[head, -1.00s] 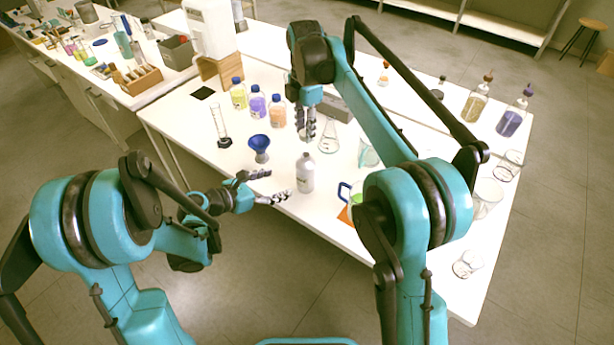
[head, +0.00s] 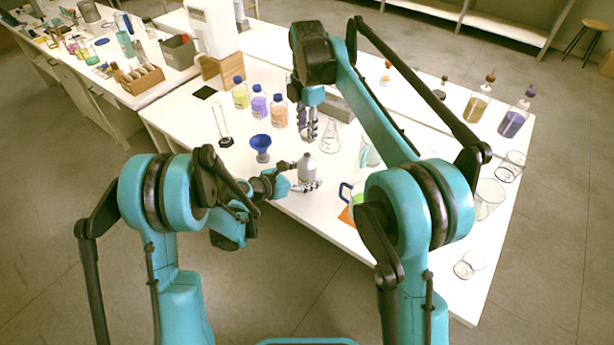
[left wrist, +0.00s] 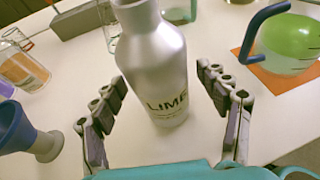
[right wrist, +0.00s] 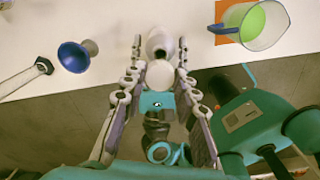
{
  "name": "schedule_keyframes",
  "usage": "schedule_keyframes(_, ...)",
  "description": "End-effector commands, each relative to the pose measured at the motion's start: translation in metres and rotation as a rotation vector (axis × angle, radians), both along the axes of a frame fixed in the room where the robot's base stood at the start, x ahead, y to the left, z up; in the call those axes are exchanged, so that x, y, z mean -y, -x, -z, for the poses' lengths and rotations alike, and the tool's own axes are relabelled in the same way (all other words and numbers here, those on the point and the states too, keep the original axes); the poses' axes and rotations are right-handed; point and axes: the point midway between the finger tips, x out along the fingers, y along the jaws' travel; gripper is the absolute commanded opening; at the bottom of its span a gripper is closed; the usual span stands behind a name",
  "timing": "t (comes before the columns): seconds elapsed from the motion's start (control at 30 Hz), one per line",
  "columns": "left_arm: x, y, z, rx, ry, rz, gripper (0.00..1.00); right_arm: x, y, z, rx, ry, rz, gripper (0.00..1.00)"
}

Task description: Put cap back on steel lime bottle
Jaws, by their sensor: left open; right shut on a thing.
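The steel lime bottle (head: 307,168) stands upright on the white table, a silver bottle marked LIME in the left wrist view (left wrist: 160,70). Its neck shows uncapped, with a dark opening, in the right wrist view (right wrist: 159,48). My left gripper (head: 300,177) is open, with a finger on each side of the bottle's body and gaps visible in the left wrist view (left wrist: 165,100). My right gripper (head: 306,128) points down above and behind the bottle. It is shut on a pale round cap (right wrist: 160,75). The cap is hidden in the head view.
A blue funnel on a stand (head: 261,144) is left of the bottle. A jug of green liquid (right wrist: 250,22) on an orange mat is to its right. An Erlenmeyer flask (head: 330,137) and several blue-capped bottles stand behind.

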Motion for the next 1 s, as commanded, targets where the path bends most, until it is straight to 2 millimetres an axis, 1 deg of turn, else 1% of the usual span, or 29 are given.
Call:
schedule_keyframes(0.3,0.001,-0.001,0.001,0.0,0.0,0.0,0.74,0.0,0.0,0.0,0.0,0.0,0.0,0.19)
schedule_keyframes(0.37,0.001,-0.001,0.001,0.0,0.0,0.0,0.59,0.0,0.0,0.0,0.0,0.0,0.0,0.19)
schedule_keyframes(0.4,0.001,-0.001,0.001,0.0,0.0,0.0,0.48,0.0,0.0,0.0,0.0,0.0,0.0,0.19)
schedule_keyframes(0.47,0.001,-0.001,0.001,0.0,0.0,0.0,0.32,0.0,0.0,0.0,0.0,0.0,0.0,0.19)
schedule_keyframes(0.5,0.001,-0.001,0.001,0.0,0.0,0.0,0.22,0.0,0.0,0.0,0.0,0.0,0.0,0.19)
schedule_keyframes(0.57,0.001,-0.001,0.001,0.0,0.0,0.0,0.06,0.0,0.0,0.0,0.0,0.0,0.0,0.19)
schedule_keyframes(0.6,0.001,-0.001,0.001,0.0,0.0,0.0,0.0,0.0,0.0,0.0,0.0,0.0,0.0,0.19)
schedule_keyframes(0.67,0.001,-0.001,0.001,0.0,0.0,0.0,0.0,0.0,0.0,0.001,0.0,0.0,0.0,0.19)
schedule_keyframes(0.73,0.001,-0.001,0.001,0.0,0.0,0.0,0.0,0.0,0.0,0.007,0.0,0.0,0.0,0.19)
schedule_keyframes(1.0,0.001,-0.001,0.001,0.0,-0.001,0.0,0.0,0.001,-0.001,0.044,-0.001,0.0,0.0,0.19)
